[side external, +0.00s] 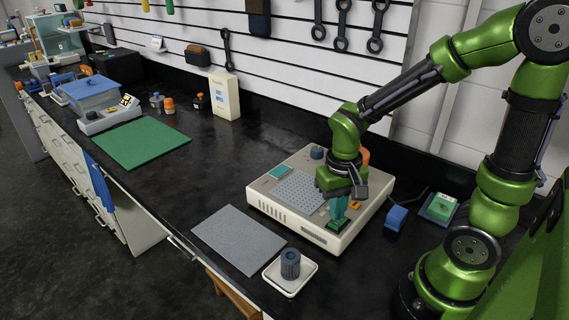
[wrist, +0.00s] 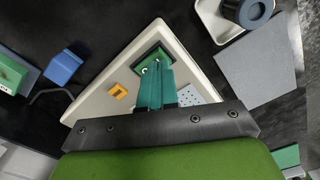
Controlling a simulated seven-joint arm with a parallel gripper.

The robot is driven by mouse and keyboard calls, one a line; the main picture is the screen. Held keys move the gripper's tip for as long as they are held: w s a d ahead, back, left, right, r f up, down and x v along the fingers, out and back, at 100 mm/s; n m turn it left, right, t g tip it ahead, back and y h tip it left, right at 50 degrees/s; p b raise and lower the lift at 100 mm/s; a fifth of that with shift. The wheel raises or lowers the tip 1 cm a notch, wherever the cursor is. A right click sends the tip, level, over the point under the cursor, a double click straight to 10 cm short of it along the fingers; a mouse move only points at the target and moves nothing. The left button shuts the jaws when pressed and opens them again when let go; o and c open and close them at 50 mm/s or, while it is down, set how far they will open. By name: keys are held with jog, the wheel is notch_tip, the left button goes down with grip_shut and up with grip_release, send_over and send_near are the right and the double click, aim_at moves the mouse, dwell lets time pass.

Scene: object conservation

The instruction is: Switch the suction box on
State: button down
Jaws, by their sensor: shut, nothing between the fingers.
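The suction box (side external: 318,240) is a cream, low box with a grid of holes (side external: 299,190) in its top. It stands on the black bench below my arm. A dark green switch plate (side external: 339,226) lies at its near right corner and also shows in the wrist view (wrist: 146,52). My gripper (side external: 338,213) points down with its teal fingers together and empty, the tips right over that plate. In the wrist view the fingertips (wrist: 152,68) overlap the plate. Small light spots show beside the tips; I cannot tell whether they touch, or how the switch is set.
An orange part (wrist: 117,91) sits on the box top near the fingers. A blue block (side external: 396,217) and a green-topped block (side external: 440,208) stand to the right. A white tray (side external: 275,283) with a dark cylinder (side external: 290,264) and a grey mat (side external: 238,239) lie in front.

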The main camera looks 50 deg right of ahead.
jog(key=shift+f, duration=0.95)
dwell(0.4)
jog(key=shift+r, duration=3.55)
jog(key=shift+w, duration=0.1)
notch_tip(320, 180, up, 10)
jog(key=n+t+y, duration=0.2)
jog(key=t, duration=0.5)
send_over(333, 224)
jog(key=s+a, duration=0.2)
jog(key=a, duration=0.1)
jog(key=shift+f, duration=0.1)
